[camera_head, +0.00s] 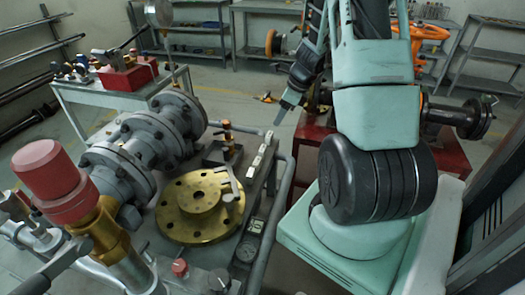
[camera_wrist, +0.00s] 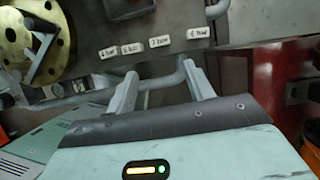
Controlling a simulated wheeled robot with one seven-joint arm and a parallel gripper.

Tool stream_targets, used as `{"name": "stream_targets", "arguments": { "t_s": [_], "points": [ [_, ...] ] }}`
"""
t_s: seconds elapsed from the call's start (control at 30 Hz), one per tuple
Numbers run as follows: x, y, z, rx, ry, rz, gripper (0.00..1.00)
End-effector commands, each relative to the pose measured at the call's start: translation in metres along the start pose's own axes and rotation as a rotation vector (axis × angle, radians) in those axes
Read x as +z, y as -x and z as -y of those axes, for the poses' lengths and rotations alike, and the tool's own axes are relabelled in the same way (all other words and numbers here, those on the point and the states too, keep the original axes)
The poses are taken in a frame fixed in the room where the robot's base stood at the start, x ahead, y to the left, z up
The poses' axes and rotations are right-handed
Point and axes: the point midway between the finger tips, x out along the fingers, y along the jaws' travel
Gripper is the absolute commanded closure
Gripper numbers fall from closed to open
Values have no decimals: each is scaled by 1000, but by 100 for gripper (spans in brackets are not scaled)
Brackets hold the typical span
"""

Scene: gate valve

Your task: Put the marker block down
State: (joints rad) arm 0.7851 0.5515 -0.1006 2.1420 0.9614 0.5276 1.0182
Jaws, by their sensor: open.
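Several small white labelled blocks (camera_wrist: 159,41) lie in a row on the dark cart top in the wrist view. The rightmost block (camera_wrist: 198,32) lies a little farther from its neighbour than the others do. The row also shows along the cart's right edge in the head view (camera_head: 257,160). I cannot tell which of them is the marker block. My gripper (camera_wrist: 160,76) is open, with nothing between its fingers. It is apart from the blocks, over the rail at the cart's edge. In the head view my gripper (camera_head: 281,115) hangs beyond the row.
A brass flange (camera_head: 183,222) with a grey tool across it lies on the cart. The grey gate valve (camera_head: 150,145) stands left of it. A tubular rail (camera_head: 283,195) runs along the cart's right edge. A red stand (camera_head: 310,145) is to the right. Open floor lies behind.

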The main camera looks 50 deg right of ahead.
Motion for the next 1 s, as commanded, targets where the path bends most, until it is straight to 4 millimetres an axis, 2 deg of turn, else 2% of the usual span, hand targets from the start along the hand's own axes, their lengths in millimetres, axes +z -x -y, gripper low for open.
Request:
{"name": "stream_targets", "arguments": {
  "t_s": [0.17, 0.5, 0.63, 0.87, 1.0],
  "points": [
    [-2, -25, 0, 4, -7, -1, 47],
    [-2, -95, -1, 5, -4, 0, 47],
    [-2, -113, 0, 2, -1, -1, 47],
    [-2, -128, -1, 2, -1, -1, 47],
    [-4, -148, -3, 5, -4, 1, 47]
  ]
}}
